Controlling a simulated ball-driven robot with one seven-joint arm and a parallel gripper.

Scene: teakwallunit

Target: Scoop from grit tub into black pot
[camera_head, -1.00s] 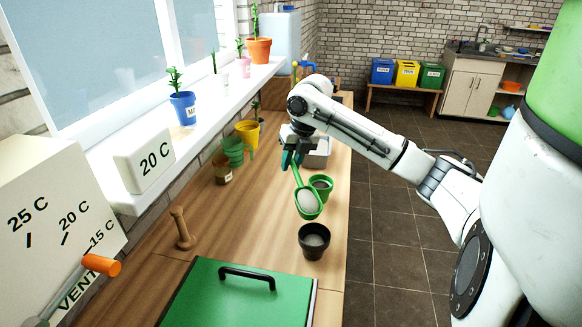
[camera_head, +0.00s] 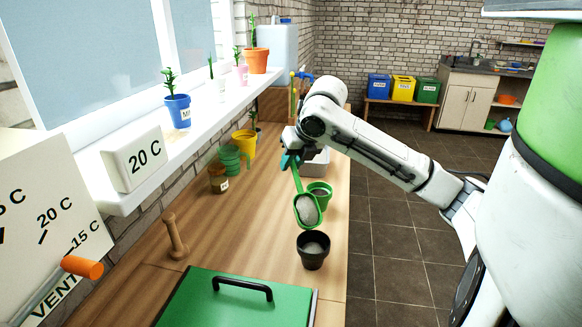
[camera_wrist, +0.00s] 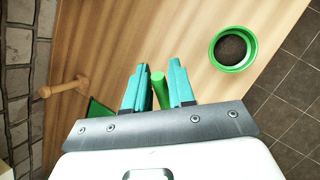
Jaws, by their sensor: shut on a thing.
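My gripper (camera_head: 291,160) is shut on the handle of a green scoop (camera_head: 298,183). The handle (camera_wrist: 160,90) stands between the teal fingers in the wrist view (camera_wrist: 160,86). The scoop's bowl holds pale grey grit (camera_head: 308,209) and hangs over the bench, just behind the black pot (camera_head: 313,258) in the head view. The black pot stands upright on the bench with grey material inside. A pale grey tub (camera_head: 317,162) stands behind my gripper, partly hidden; its contents cannot be made out.
A green pot with dark contents (camera_head: 320,190) stands close beside the scoop. A green lidded box (camera_head: 235,300) lies at the front. A wooden dibber (camera_head: 176,235) and several pots, including a yellow one (camera_head: 244,143), stand to the left. Bare bench (camera_head: 240,230) lies between.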

